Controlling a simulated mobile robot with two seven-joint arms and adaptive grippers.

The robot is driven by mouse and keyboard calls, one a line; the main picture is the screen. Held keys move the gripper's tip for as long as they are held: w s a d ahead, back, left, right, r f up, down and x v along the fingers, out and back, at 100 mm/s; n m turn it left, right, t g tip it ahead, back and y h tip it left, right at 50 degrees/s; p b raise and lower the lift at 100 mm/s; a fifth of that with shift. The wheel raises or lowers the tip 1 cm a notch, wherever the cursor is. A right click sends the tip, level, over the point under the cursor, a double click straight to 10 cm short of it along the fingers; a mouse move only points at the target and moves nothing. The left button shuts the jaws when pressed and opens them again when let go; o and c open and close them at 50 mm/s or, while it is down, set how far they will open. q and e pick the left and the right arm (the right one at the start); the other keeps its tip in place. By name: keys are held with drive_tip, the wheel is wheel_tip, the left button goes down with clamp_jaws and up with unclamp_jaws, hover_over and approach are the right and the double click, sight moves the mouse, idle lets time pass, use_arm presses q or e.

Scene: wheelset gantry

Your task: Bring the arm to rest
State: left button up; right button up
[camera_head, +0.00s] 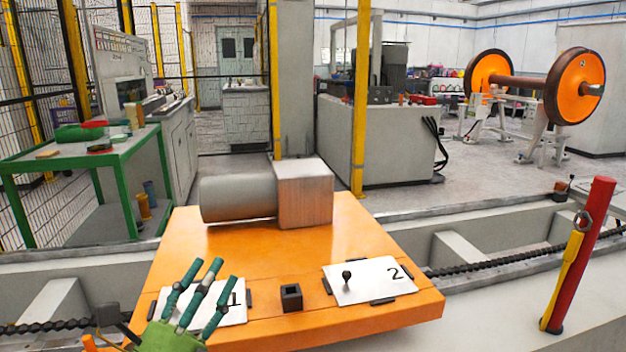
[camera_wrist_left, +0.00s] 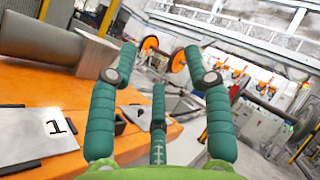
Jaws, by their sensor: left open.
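My left gripper (camera_head: 200,291) has three teal fingers on a green palm. It is over the near left part of the orange table (camera_head: 350,235), in front of the plate marked 1 (camera_head: 232,313) and partly covering it. Its fingers are spread open with nothing between them. In the left wrist view the open fingers (camera_wrist_left: 158,95) point out past the table's edge, with the plate marked 1 (camera_wrist_left: 30,135) to their left. My right gripper is not in view.
A grey cylinder (camera_head: 238,197) and a brown block (camera_head: 305,194) stand at the table's far side. A small black square holder (camera_head: 291,297) and a plate marked 2 (camera_head: 370,281) with a dark knob (camera_head: 347,275) are at the front. A red post (camera_head: 585,250) stands at right.

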use_arm(q)
drive_tip(key=s+a+f+n+g+y, duration=0.2)
drive_tip(key=a+f+n+g+y, duration=0.15)
drive_tip(key=f+n, duration=0.4)
drive_tip(key=s+a+f+n+g+y, duration=0.1)
drive_tip(key=a+f+n+g+y, duration=0.1)
drive_tip(key=f+n+y, duration=0.5)
drive_tip(key=s+a+f+n+g, duration=0.25)
drive_tip(key=f+n, duration=0.25)
drive_tip(key=f, duration=0.5)
drive_tip(key=s+d+f+n+g+h, duration=0.1)
drive_tip(key=s+d+f+n+g, duration=0.1)
drive_tip(key=s+f+n+g, duration=0.45)
drive_tip(key=s+d+f+n+g+h, duration=0.1)
drive_tip(key=s+f+g, duration=0.3)
drive_tip(key=s+f, duration=0.5)
wheel_tip(320, 180, down, 10)
drive_tip(key=r, duration=0.1)
drive_tip(key=s+a+g+p, duration=0.2)
drive_tip(key=s+p, duration=1.6)
drive_tip(key=p, duration=0.7)
drive_tip(key=shift+s+a+f+y, duration=0.25)
drive_tip(key=shift+s+f+y, duration=0.05)
drive_tip(key=shift+y, duration=0.05)
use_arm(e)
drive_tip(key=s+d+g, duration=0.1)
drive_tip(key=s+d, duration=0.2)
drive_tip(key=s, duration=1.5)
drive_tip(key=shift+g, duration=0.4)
